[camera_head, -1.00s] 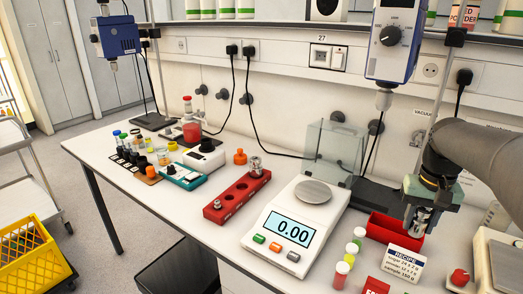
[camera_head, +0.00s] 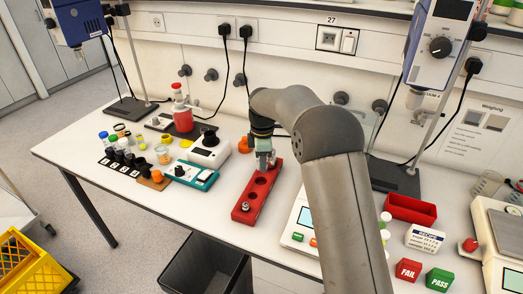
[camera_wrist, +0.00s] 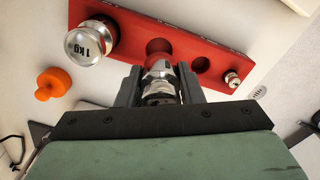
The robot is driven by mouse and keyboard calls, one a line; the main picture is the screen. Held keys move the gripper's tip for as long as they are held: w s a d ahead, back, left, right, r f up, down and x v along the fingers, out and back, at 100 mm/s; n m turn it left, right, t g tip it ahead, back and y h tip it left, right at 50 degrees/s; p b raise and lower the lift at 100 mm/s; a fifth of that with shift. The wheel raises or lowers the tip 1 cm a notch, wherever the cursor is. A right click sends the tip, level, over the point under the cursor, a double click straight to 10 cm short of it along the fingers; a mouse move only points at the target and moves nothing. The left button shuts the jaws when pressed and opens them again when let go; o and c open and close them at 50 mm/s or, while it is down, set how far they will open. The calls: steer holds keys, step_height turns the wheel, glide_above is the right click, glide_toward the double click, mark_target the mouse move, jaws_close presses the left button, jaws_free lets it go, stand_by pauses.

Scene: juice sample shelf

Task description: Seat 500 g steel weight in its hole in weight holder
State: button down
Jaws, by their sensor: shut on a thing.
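The red weight holder (camera_head: 247,213) lies on the bench, and its face also shows in the wrist view (camera_wrist: 182,45). A large steel weight marked 1 kg (camera_wrist: 92,40) sits at one end, and a small weight (camera_wrist: 232,79) at the other. Two empty round holes show between them, the larger one (camera_wrist: 158,46) directly beyond my held weight. My gripper (camera_head: 263,163) is over the far part of the holder. It is shut on a shiny steel weight (camera_wrist: 160,75), whose marking I cannot read. The weight's lower end and any contact with the holder are unclear.
An orange knobbed piece (camera_wrist: 52,84) stands beside the holder. A teal device (camera_head: 190,176) is to the left. The balance (camera_head: 299,218) is right of the holder, partly hidden by my arm. An empty red tray (camera_head: 410,209) is farther right.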

mark_target(261, 175)
steer(key=shift+a+f, duration=0.1)
steer(key=shift+a, duration=0.1)
steer(key=shift+f+b, duration=1.8)
steer(key=shift+f, duration=0.65)
steer(key=shift+r, duration=0.25)
steer(key=shift+p, duration=0.3)
steer(key=shift+f+b, duration=0.6)
steer(key=shift+f, duration=0.6)
steer(key=shift+r, duration=0.15)
steer(key=shift+r+p, duration=0.6)
steer(key=shift+r, duration=0.15)
steer(key=shift+f+b, duration=0.45)
steer(key=shift+f, duration=0.45)
